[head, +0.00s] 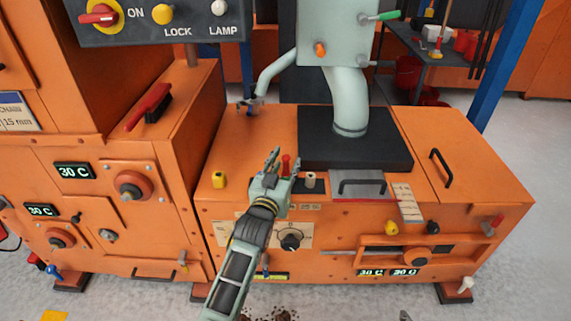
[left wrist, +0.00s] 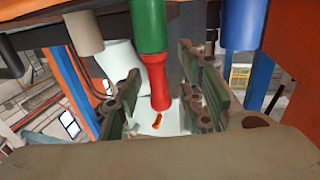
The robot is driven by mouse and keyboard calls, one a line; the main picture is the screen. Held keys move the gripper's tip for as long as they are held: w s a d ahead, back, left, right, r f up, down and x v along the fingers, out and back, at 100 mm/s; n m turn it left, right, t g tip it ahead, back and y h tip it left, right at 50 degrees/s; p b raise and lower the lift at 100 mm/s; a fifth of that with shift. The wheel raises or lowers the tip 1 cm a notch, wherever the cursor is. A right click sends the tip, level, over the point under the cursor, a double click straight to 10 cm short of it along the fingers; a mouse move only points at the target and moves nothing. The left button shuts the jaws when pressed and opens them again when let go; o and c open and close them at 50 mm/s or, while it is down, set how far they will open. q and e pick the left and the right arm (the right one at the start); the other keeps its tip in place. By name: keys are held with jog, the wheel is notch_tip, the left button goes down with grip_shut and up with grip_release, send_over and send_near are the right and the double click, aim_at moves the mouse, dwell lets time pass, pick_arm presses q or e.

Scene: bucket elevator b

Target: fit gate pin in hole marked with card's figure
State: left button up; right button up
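My left gripper (head: 277,160) is over the front top edge of the orange housing. A red pin-like piece (head: 285,163) shows at its fingers. In the left wrist view, the open left gripper (left wrist: 160,95) has a red-tipped piece with a green upper part (left wrist: 152,65) between its fingers, with gaps at both sides. A beige cylinder (left wrist: 82,30) and a blue one (left wrist: 240,25) stand to either side. A pale card (head: 407,203) with small marks lies at the housing's front edge; I cannot read it. The gate pin and marked hole cannot be identified surely. My right gripper is not in view.
A pale pipe (head: 348,100) rises from a black base (head: 355,150) behind. A black handle (head: 362,184) and a pale cylinder (head: 309,180) are right of the gripper. A yellow piece (head: 218,180) is left. A slide bar with knob (head: 420,255) is on the front.

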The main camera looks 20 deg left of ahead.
pick_arm(q)
jog(key=s, duration=1.2)
dwell(0.5)
